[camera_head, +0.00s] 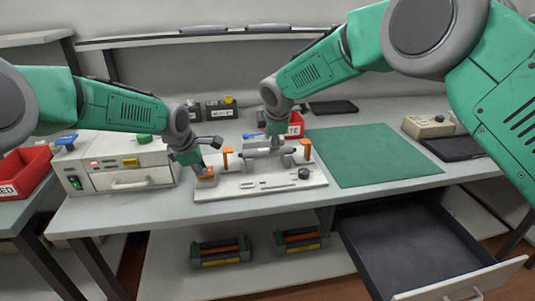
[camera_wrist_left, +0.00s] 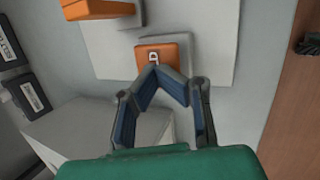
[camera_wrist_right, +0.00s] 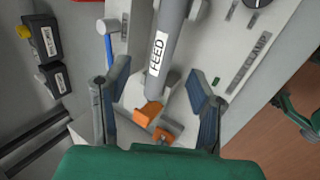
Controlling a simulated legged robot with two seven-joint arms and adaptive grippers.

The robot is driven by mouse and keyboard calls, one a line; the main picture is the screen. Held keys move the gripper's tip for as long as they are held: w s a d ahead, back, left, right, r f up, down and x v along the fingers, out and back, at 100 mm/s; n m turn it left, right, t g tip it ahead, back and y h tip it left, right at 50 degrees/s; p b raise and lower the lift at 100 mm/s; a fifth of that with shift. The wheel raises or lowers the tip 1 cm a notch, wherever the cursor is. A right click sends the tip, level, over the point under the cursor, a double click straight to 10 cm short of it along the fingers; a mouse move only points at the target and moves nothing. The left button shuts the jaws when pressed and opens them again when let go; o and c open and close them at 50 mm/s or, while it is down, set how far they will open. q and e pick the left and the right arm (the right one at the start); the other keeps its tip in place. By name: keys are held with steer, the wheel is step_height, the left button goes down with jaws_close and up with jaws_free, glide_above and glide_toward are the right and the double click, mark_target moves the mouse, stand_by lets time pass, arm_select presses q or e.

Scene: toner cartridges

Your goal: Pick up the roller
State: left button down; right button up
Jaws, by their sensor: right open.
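The roller (camera_wrist_right: 168,45) is a dark grey cylinder with a white "FEED" label in the right wrist view. In the head view the roller (camera_head: 262,153) lies across a pale fixture plate (camera_head: 230,187) between orange-topped posts. My right gripper (camera_wrist_right: 160,83) is open, with one finger on each side of the roller; contact is not visible. It also shows at the roller's right end in the head view (camera_head: 289,150). My left gripper (camera_wrist_left: 157,68) has its fingertips together beside an orange labelled block (camera_wrist_left: 165,52) at the plate's left end.
A white box with a green switch (camera_head: 125,165) stands left of the plate. A green mat (camera_head: 365,155) lies clear to the right. A red bin (camera_head: 296,128) is behind the plate. An open, empty drawer (camera_head: 415,245) juts out at front right.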

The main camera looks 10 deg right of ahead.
steer(key=x, duration=0.6)
steer(key=shift+d+f, duration=0.2)
steer(key=shift+f, duration=0.2)
jaws_close()
